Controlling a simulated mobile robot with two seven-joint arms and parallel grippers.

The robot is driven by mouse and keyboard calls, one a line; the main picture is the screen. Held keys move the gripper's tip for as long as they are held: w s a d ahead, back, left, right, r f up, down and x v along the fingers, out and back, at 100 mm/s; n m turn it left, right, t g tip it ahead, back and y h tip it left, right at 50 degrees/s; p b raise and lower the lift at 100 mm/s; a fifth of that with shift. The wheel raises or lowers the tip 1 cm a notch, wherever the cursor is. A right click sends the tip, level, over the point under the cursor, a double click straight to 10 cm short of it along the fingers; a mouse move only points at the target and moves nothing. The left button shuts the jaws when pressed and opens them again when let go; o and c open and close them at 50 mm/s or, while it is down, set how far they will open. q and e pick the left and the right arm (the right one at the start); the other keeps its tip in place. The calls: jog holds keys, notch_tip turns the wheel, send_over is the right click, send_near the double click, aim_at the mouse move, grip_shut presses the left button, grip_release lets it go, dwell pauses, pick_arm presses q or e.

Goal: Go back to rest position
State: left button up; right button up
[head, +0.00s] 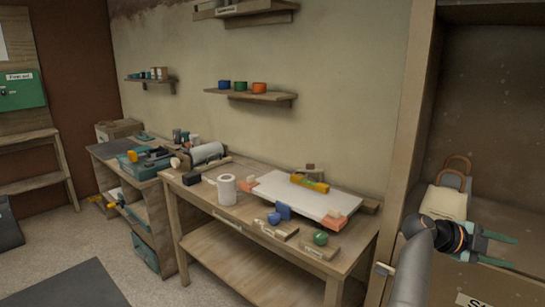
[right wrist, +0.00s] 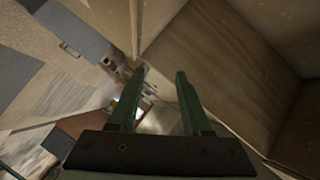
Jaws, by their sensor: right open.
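My right gripper (head: 512,251) is at the right of the head view, in front of the wooden cabinet (head: 396,150). Its green fingers are spread apart with nothing between them. In the right wrist view the two fingers (right wrist: 161,72) also stand apart and empty. A pale bag-like thing with brown handles (head: 444,202) stands in the cabinet just behind and left of the gripper, partly hidden by my wrist. I cannot tell whether they touch. My left gripper is in neither view.
A wooden workbench (head: 190,207) stands at the centre against the plaster wall. It holds a white board (head: 285,190), a yellow tool (head: 310,183), a white roll (head: 226,190) and a green knob-like thing (head: 320,238). Small shelves (head: 250,96) hang above. Floor at the lower left is mostly clear.

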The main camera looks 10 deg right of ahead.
jog(key=w+a+r+n+t+h, duration=0.4)
jog(key=n+t+h, duration=0.3)
jog(key=n+t, duration=0.45)
jog(key=w+a+f+n+t+y, duration=0.2)
jog(key=a+f+n+t+y, duration=1)
jog(key=a+f+n+y, duration=0.6)
jog(key=s+a+f+n+g+y, duration=0.2)
jog(key=s+a+f+g, duration=0.3)
jog(key=s+a+f, duration=0.4)
jog(key=s+a+f+n+g+y, duration=0.3)
jog(key=s+a+f, duration=0.6)
jog(key=s, duration=0.5)
notch_tip(320, 180, down, 2)
jog(key=shift+f+g+y, duration=0.2)
jog(key=shift+g+y, duration=0.3)
jog(key=shift+g, duration=0.55)
